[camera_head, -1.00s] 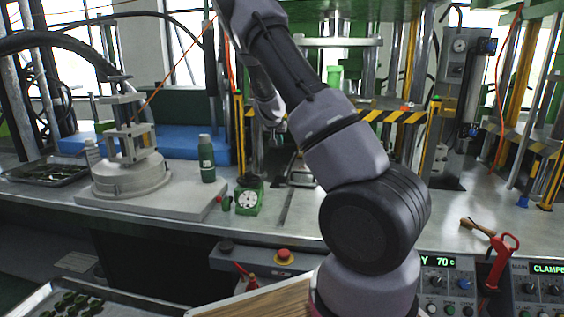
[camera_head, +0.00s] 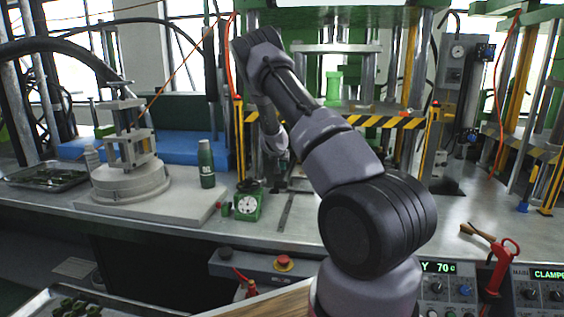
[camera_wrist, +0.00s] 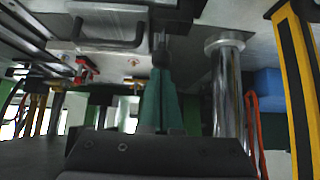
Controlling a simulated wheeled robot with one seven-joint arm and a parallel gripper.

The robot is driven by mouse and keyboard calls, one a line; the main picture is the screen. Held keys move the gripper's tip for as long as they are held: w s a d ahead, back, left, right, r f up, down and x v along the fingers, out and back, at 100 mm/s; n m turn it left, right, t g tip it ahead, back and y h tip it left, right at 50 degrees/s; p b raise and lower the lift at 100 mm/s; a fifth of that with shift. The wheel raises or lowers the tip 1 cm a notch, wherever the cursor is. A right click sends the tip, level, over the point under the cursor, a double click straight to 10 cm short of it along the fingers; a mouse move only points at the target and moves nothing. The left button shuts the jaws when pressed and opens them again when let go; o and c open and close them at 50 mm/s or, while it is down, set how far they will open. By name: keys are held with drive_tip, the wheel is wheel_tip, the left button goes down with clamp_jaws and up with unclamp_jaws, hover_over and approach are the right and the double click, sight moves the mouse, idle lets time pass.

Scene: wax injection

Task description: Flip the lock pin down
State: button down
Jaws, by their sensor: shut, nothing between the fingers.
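My gripper (camera_wrist: 160,62) shows in the wrist view with its greenish fingers together and empty. The fingertips are close to a metal plate with a dark bar handle (camera_wrist: 110,44); I cannot tell whether they touch it. A red-ended metal part (camera_wrist: 84,70) is left of the fingers. I cannot pick out the lock pin with certainty in either view. In the head view my forearm hangs in front of the middle press, and the fingers are too small and hidden to make out.
A chrome column (camera_wrist: 228,90) stands close right of my fingers, with a yellow-black striped post (camera_wrist: 297,90) beyond. On the bench are a green bottle (camera_head: 206,164), a green dial gauge (camera_head: 248,202) and a clamp stand (camera_head: 128,178).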

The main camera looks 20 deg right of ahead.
sight(283, 174)
idle(0.3)
drive_tip(key=shift+f, duration=1.5)
drive_tip(key=shift+s, duration=0.1)
